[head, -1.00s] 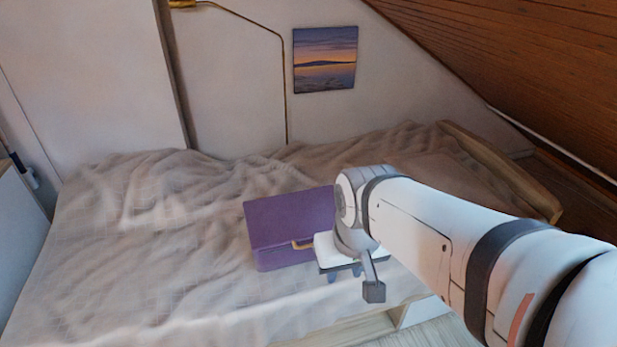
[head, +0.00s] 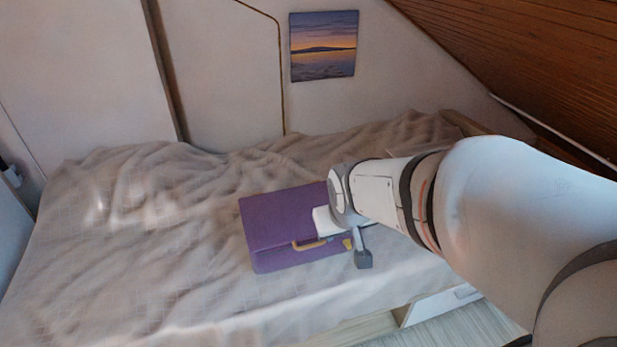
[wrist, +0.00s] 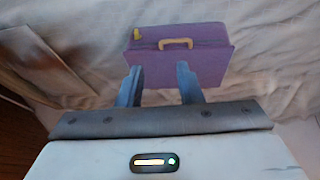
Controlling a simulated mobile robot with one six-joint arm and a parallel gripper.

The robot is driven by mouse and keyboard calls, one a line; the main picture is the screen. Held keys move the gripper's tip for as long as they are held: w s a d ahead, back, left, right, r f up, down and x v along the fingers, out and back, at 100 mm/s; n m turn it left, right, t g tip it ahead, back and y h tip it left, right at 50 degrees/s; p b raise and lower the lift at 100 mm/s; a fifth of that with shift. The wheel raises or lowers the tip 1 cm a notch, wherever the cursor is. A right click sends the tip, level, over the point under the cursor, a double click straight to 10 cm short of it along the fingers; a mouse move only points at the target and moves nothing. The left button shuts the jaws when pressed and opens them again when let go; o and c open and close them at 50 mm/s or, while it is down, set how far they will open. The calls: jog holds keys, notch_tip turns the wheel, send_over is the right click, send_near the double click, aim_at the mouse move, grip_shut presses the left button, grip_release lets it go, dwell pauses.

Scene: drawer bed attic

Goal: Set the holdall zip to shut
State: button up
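The purple holdall (head: 285,220) lies on the bed, and it also shows ahead of my fingers in the wrist view (wrist: 205,68). It has a tan handle (head: 309,245) along its front side. A small yellow tab (head: 347,243), which looks like the zip pull, sits near the holdall's right end. The tab shows at the upper left of the holdall in the wrist view (wrist: 137,33). My gripper (wrist: 159,70) is open with nothing between its fingers. Its fingertips overlap the holdall's lower part in the picture; I cannot tell if they touch. My arm hides the holdall's right end in the head view.
The bed (head: 130,265) has a rumpled beige cover, clear to the left of the holdall. A wooden bed end (head: 466,124) and a sloping wood ceiling (head: 540,60) are at the right. A picture (head: 323,45) hangs on the back wall.

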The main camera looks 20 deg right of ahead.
jog(key=w+d+f+t+b, duration=0.3)
jog(key=w+d+f+b, duration=0.35)
jog(key=f, duration=0.65)
jog(key=n+t+y+b, duration=0.1)
jog(key=t+y+b, duration=0.1)
jog(key=t+b, duration=0.75)
send_near(350, 248)
jog(key=w, duration=0.1)
jog(key=w+b, duration=0.1)
jog(key=shift+w+a+f, duration=0.25)
jog(key=shift+w+f, duration=0.05)
jog(key=shift+s+d+f+t, duration=0.15)
jog(key=shift+s+f+t, duration=0.05)
jog(key=shift+s+t, duration=0.2)
jog(key=shift+m, duration=0.3)
jog(key=w, duration=0.7)
jog(key=shift+w+r+b, duration=0.15)
jog(key=shift+w+b, duration=0.15)
jog(key=shift+b, duration=0.1)
